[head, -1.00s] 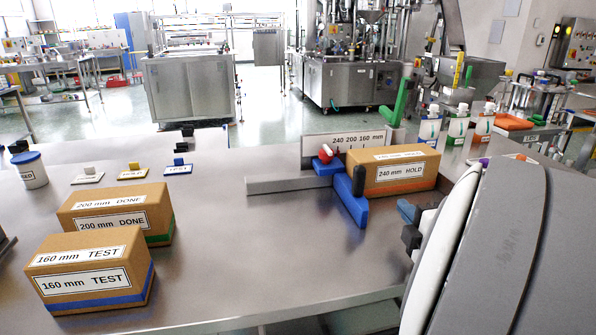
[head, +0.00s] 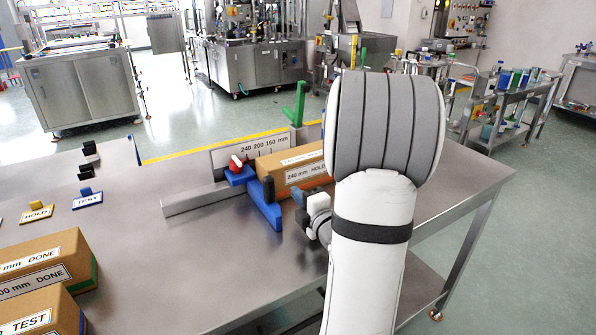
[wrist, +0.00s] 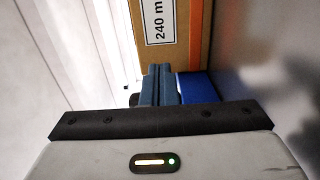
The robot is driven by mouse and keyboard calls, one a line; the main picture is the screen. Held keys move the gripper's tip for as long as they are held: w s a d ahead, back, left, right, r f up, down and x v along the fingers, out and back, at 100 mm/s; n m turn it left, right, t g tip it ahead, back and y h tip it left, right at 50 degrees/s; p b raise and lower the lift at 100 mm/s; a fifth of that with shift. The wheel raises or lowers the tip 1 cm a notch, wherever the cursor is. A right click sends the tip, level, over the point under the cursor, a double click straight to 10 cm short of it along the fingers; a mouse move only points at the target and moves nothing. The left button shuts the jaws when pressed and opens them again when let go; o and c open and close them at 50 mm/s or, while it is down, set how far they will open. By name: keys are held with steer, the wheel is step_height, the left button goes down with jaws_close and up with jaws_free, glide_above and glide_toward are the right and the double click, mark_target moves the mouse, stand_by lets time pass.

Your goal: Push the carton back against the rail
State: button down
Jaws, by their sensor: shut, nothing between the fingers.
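The carton labelled 240 mm HOLD (head: 304,176) sits on the steel bench, its right part hidden behind my arm. The grey metal rail (head: 195,201) runs along the bench to its left, with a white scale plate (head: 228,157) behind. A blue stop (head: 264,208) with a red knob stands at the carton's left end. My gripper (head: 299,195) is shut and empty, in front of the carton's labelled face. In the wrist view its blue-grey fingers (wrist: 160,84) point at the carton's lower edge (wrist: 172,55); I cannot tell whether they touch.
A green upright (head: 296,104) rises behind the carton. The 200 mm DONE carton (head: 45,262) and 160 mm TEST carton (head: 45,315) stand at front left. HOLD and TEST tags (head: 87,198) lie at left.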

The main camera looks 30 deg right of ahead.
mark_target(295, 174)
steer(key=w, duration=0.3)
steer(key=shift+w+d, duration=0.25)
steer(key=shift+d, duration=0.05)
steer(key=shift+w+d+p, duration=0.45)
steer(key=shift+w+d, duration=0.5)
steer(key=shift+d, duration=0.3)
steer(key=shift+d+f, duration=0.1)
steer(key=shift+w+d+f+b, duration=0.15)
steer(key=shift+w+d+b, duration=0.2)
steer(key=shift+b, duration=0.65)
steer(key=shift+d+r+b, duration=0.25)
steer(key=shift+r+b, duration=0.1)
steer(key=shift+r, duration=0.05)
